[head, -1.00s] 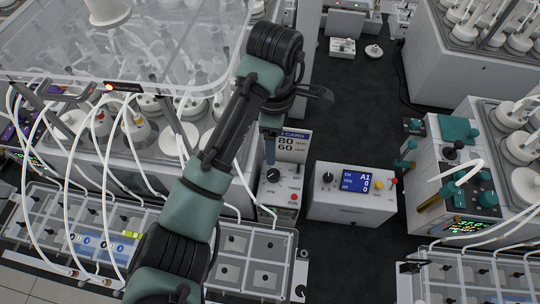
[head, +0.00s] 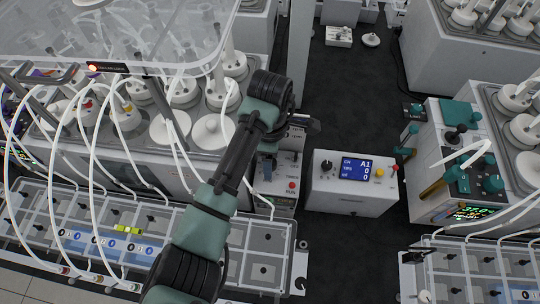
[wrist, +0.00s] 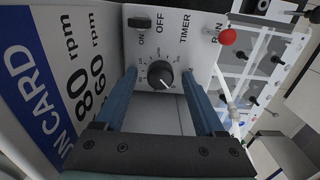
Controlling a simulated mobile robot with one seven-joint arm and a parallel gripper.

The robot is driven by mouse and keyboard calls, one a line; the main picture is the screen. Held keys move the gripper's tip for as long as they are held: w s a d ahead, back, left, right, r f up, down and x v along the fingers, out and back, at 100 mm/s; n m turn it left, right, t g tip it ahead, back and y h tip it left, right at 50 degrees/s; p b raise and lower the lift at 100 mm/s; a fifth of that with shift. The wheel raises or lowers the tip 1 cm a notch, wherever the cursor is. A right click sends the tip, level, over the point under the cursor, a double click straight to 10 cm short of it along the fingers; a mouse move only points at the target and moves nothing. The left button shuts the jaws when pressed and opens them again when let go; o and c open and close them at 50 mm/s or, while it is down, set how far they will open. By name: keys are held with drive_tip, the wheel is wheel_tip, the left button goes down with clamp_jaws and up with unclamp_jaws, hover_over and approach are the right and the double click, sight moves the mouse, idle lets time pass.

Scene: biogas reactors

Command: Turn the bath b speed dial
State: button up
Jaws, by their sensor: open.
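A black round dial (wrist: 160,76) with a white pointer line and a printed scale sits on a white control panel in the wrist view. No bath letter is readable there. My gripper (wrist: 160,84) is open, its two blue fingers on either side of the dial with a gap to each; I cannot tell how far they stand from the panel. In the head view my gripper (head: 268,168) is at the front of a small white control box (head: 286,184), and it hides the dial there.
A run card (wrist: 62,70) reading 80 rpm and 60 rpm stands left in the wrist view. A second control box (head: 350,190) with a blue display stands to the right.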

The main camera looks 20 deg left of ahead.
clamp_jaws()
drive_tip(key=shift+d+r+p, duration=0.1)
drive_tip(key=shift+p, duration=0.3)
drive_tip(key=shift+s+r+m+p, duration=0.1)
drive_tip(key=shift+m+p, duration=0.6)
drive_tip(key=shift+p, duration=0.05)
drive_tip(key=shift+m+p, duration=0.75)
drive_tip(key=shift+m, duration=0.05)
drive_tip(key=m+p, duration=0.2)
drive_tip(key=m, duration=0.3)
drive_tip(key=m+p, duration=0.1)
drive_tip(key=m, duration=0.4)
drive_tip(key=shift+m, duration=0.4)
drive_tip(key=m, duration=0.4)
drive_tip(key=shift+m+p, duration=0.4)
